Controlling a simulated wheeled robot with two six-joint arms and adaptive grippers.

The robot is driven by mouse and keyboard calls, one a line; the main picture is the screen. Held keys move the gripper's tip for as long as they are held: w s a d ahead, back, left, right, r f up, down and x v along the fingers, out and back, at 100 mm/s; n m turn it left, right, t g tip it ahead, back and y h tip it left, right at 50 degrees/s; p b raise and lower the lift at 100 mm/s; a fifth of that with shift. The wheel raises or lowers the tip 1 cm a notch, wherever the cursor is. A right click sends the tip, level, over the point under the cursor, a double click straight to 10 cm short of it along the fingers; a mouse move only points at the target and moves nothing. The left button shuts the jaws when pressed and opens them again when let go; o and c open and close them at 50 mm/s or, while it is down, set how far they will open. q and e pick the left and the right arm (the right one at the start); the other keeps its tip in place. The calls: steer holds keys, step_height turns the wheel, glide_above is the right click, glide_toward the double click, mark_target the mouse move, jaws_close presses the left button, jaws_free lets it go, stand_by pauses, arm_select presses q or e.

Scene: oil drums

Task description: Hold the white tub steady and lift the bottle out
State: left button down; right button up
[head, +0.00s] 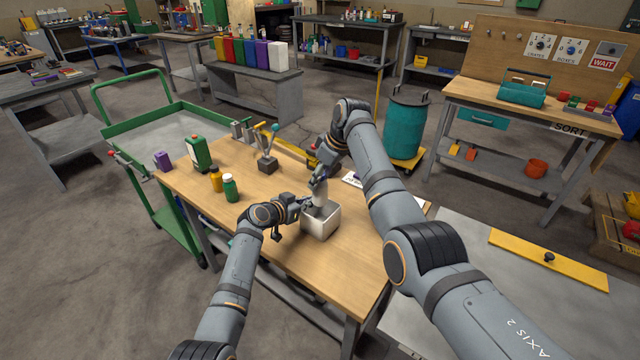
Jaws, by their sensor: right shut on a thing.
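The white tub (318,226), a square open box, stands on the wooden workbench near its front edge. The bottle (320,194) is pale with a dark purplish top. It is upright at the tub's opening, and its lower end is hidden or inside the tub. My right gripper (319,181) comes down from above and is shut on the bottle near its top. My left gripper (302,207) is at the tub's left rim. Its fingertips are small and partly hidden, so I cannot tell whether they grip the wall.
A green cart (150,125) adjoins at left. The bench's middle is clear.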

arm_select(q)
steer(key=c, duration=1.4)
jaws_free()
steer(key=shift+c, duration=0.2)
